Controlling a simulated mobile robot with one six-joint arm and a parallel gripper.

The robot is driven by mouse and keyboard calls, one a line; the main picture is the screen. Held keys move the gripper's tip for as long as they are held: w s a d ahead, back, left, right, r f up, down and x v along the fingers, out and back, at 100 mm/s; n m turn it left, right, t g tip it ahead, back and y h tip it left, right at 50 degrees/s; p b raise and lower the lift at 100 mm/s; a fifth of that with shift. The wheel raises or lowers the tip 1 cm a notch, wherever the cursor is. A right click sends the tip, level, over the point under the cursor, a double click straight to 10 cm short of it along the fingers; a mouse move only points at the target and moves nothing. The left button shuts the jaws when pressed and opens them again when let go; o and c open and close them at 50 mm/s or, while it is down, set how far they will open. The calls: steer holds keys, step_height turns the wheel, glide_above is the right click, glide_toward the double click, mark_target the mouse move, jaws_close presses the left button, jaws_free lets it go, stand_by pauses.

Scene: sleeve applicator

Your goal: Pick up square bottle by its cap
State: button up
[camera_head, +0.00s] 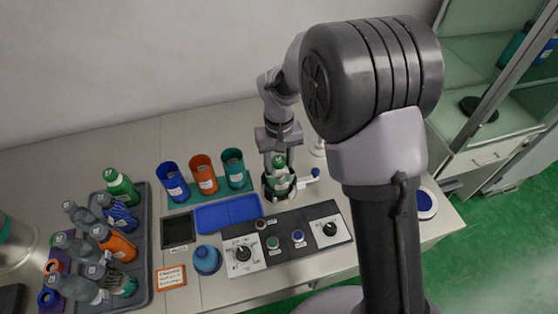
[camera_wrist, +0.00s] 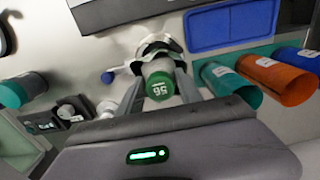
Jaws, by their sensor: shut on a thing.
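A bottle with a green cap marked 56 (camera_wrist: 160,87) stands in the applicator's round holder (camera_wrist: 157,45). In the head view the bottle (camera_head: 281,181) stands upright in the holder at the back of the control panel. My gripper (camera_head: 279,154) comes down on it from above. In the wrist view my gripper's two fingers (camera_wrist: 160,82) lie on either side of the bottle's cap end, and they are shut on it. The bottle's lower part is hidden in the holder, and I cannot tell whether its body is square.
A blue tray (camera_head: 228,214) and blue, orange and teal cups (camera_head: 204,173) are left of the holder. A grey tray (camera_head: 146,262) with several bottles is further left. The control panel with knobs (camera_head: 286,240) is in front. My own arm covers the right side.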

steer(key=shift+r+p, duration=0.75)
steer(key=shift+r, duration=0.15)
jaws_close()
step_height(320, 180, up, 6)
steer(key=p, duration=0.5)
steer(key=shift+f, duration=0.15)
